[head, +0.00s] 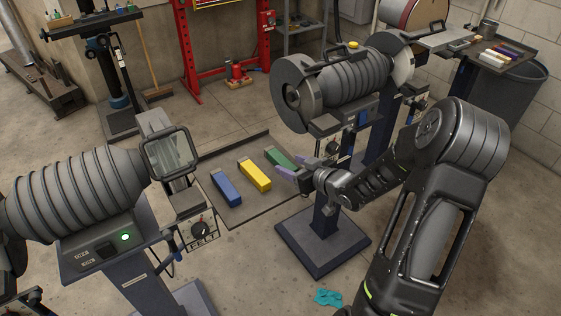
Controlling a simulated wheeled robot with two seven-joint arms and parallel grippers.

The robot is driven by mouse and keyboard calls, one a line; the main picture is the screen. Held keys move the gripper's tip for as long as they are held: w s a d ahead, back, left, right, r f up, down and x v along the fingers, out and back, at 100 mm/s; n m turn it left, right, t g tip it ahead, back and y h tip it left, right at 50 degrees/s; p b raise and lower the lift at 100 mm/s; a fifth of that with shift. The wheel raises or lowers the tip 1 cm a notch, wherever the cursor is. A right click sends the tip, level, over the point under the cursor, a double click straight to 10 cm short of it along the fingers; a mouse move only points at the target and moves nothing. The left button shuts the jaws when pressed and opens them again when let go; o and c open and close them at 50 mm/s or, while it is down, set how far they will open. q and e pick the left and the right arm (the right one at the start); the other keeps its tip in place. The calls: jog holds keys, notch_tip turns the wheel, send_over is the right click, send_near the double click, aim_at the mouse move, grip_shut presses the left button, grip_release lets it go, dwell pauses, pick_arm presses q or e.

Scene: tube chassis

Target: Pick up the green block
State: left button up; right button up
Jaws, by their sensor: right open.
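The green block (277,157) lies at the right end of a row of three blocks, on a dark-edged flat surface (238,221). The gripper and a nearby grinder partly crowd the block's right side. My left gripper is not in view.
A yellow block (255,175) and a blue block (226,191) lie left of the green one. A motor grinder (340,85) on a stand rises just behind my right gripper. Another grinder (80,195) stands front left. A teal rag (327,297) lies on the floor.

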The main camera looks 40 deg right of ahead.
aim_at(285, 162)
jog(key=x, duration=0.4)
jog(key=shift+w+f, duration=0.1)
dwell(0.4)
grip_shut()
dwell(0.4)
